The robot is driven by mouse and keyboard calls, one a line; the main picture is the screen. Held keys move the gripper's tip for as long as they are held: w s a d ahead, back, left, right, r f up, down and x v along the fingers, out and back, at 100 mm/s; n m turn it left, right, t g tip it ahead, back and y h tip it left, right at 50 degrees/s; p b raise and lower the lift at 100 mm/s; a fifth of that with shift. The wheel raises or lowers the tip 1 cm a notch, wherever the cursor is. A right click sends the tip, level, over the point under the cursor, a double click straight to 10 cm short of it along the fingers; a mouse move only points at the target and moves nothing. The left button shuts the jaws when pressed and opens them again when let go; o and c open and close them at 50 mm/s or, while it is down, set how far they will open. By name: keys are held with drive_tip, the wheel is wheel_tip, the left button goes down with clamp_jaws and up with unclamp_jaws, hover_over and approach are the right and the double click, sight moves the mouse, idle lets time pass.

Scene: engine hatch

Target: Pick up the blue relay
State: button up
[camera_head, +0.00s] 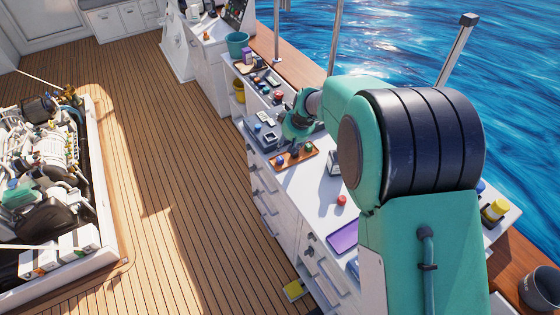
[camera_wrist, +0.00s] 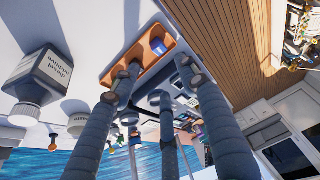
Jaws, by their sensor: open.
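The blue relay (camera_wrist: 158,46) sits in the right-hand compartment of an orange tray (camera_wrist: 146,62) in the wrist view. In the head view it is a small blue shape (camera_head: 281,159) at the left end of the tray (camera_head: 306,159), on the white counter. My gripper (camera_wrist: 157,74) is open, its dark ribbed fingers spread and pointing toward the tray. The fingertips overlap the tray in the wrist view; whether they touch it I cannot tell. No finger closes on the relay. In the head view my gripper (camera_head: 291,142) hangs over the tray and hides part of it.
A diesel additive bottle (camera_wrist: 45,75) stands beside the tray. The white counter (camera_head: 308,185) carries a red-topped item (camera_head: 341,200), a purple tray (camera_head: 343,238) and several small items farther back. An open engine hatch (camera_head: 50,170) lies left across the wooden deck (camera_head: 170,150).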

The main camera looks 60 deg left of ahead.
hover_over(280, 158)
drive_tip(key=d, duration=0.2)
drive_tip(key=shift+d+f, duration=0.2)
drive_tip(key=shift+f, duration=3.6)
drive_tip(key=shift+f, duration=0.1)
drive_tip(key=shift+x, duration=2.55)
drive_tip(key=c, duration=1)
